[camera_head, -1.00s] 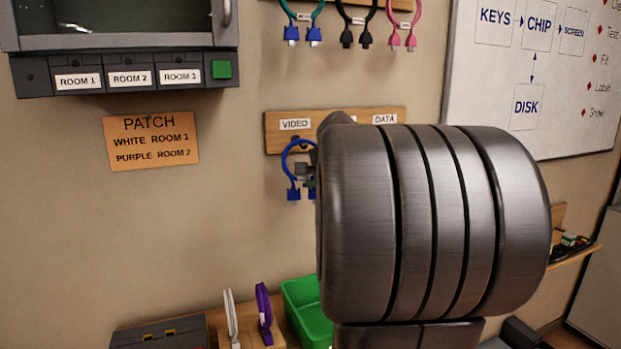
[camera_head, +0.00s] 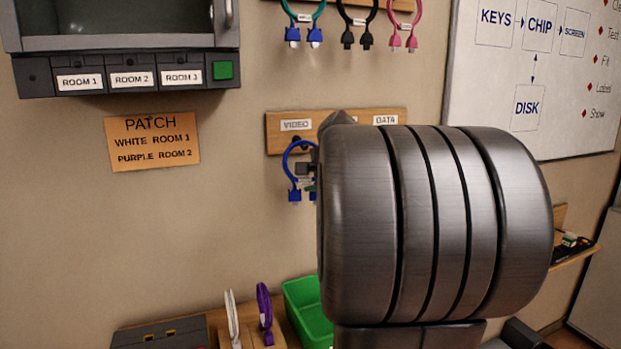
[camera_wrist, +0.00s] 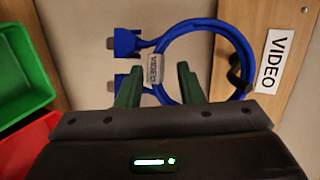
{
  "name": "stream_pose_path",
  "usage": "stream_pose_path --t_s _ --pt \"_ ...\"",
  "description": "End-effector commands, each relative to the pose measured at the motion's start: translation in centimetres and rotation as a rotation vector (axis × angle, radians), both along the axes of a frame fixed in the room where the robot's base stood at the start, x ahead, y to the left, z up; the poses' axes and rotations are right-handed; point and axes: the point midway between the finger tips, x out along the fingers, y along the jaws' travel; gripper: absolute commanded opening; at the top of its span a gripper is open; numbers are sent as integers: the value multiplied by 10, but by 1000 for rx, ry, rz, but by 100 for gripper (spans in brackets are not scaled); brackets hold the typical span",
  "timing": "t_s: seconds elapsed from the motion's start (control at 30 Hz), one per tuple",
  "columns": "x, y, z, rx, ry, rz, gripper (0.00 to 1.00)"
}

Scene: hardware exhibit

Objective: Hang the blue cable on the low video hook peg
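The blue cable (camera_head: 290,165) is a loop with two blue plugs hanging down, below the VIDEO label on the wooden low board. In the wrist view the cable (camera_wrist: 215,27) meets the dark low video hook peg (camera_wrist: 240,76), and its loop appears to rest on it. The peg's top (camera_head: 297,141) shows in the head view. My gripper (camera_wrist: 158,80) has its green fingers apart, with the cable's white tag and part of the loop seen between and beyond them. My arm hides much of the gripper in the head view.
The low board (camera_head: 275,134) continues right behind my arm to a DATA label. Other cables (camera_head: 303,20) hang on a board above. Below are a green bin (camera_head: 307,310), a white cable (camera_head: 231,318) and a purple cable (camera_head: 265,315).

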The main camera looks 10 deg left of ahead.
Motion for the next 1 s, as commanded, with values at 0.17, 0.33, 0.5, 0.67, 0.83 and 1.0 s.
stream_pose_path --t_s 0.17,0.33,0.5,0.67,0.83,1.0 --pt "-8 -9 1 -3 5 -2 41" --pt "-31 -32 15 -2 2 -4 41" --pt "-57 -57 31 -4 4 -5 40" --pt "-77 -76 46 -2 2 -4 41" --pt "-87 -86 54 -1 2 -2 41" --pt "-91 -88 57 -1 0 -1 41"
